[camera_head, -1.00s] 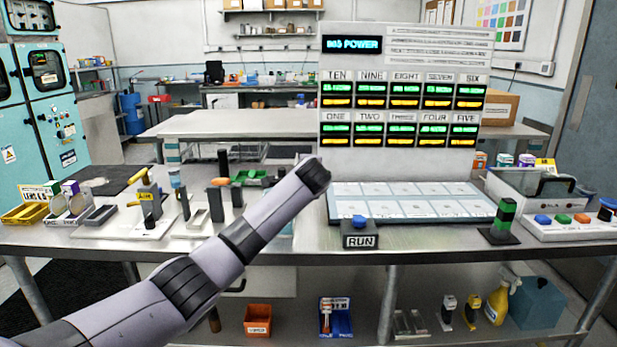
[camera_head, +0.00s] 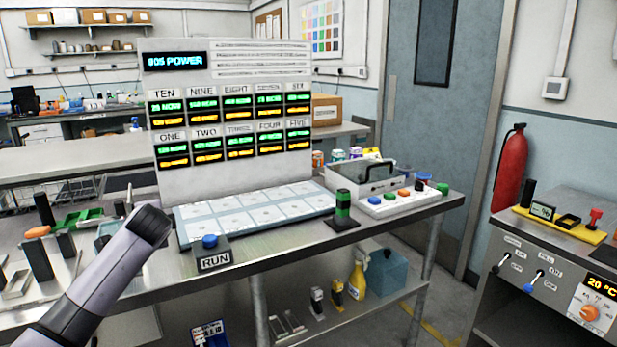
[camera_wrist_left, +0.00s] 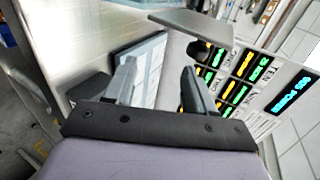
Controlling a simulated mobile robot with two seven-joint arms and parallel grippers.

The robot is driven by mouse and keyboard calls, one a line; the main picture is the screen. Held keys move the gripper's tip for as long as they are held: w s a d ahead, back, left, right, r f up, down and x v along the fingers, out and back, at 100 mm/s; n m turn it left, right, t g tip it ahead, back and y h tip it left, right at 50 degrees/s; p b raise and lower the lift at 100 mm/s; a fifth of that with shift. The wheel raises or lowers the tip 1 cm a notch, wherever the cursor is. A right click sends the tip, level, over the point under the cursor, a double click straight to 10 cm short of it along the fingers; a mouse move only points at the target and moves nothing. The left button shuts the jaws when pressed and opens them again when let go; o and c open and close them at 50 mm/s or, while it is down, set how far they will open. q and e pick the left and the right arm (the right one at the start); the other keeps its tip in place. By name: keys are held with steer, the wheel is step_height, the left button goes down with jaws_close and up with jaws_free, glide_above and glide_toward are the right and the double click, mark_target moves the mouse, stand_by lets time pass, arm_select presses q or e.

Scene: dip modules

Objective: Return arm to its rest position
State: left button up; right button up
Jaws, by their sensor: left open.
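My left arm comes in from the lower left in the head view. Its dark end stands at the left front corner of the test panel, and the fingers are hidden there. In the left wrist view my left gripper (camera_wrist_left: 155,88) is open, with nothing between its two fingers. Beyond the fingers are the white slot tray (camera_wrist_left: 150,60) and the lit display board (camera_wrist_left: 245,85). In the head view the tray (camera_head: 255,210) lies in front of the upright board (camera_head: 228,60). My right gripper is not in view.
A blue RUN button box (camera_head: 213,255) stands at the bench front, right of my arm. A green-and-black block (camera_head: 342,212) and a button console (camera_head: 404,200) are farther right. Small fixtures crowd the bench at left. A control cabinet (camera_head: 545,280) stands at right beyond a floor gap.

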arm_select(q)
steer(key=s+d+f+n+g+h, duration=0.2)
steer(key=s+d+f, duration=0.4)
steer(key=s+f, duration=0.4)
steer(key=s+d+f+n+g+h, duration=0.1)
steer(key=s+d+f+n+h, duration=0.15)
steer(key=s+d+f, duration=0.6)
steer(key=s+f+n+g+h, duration=0.1)
steer(key=s+f+n+g, duration=0.15)
steer(key=s, duration=1.15)
steer(key=s+f+n+g+h, duration=0.1)
steer(key=s+n+g, duration=0.15)
steer(key=s, duration=1.15)
steer(key=w+d+f+t+h, duration=0.2)
steer(key=w+f+t, duration=0.4)
steer(key=f, duration=0.3)
steer(key=shift+d+f+t, duration=0.15)
steer(key=shift+d+t, duration=0.55)
steer(key=shift+t, duration=0.1)
steer(key=shift+w, duration=0.1)
steer(key=shift+c, duration=1.2)
steer(key=shift+w+d, duration=0.1)
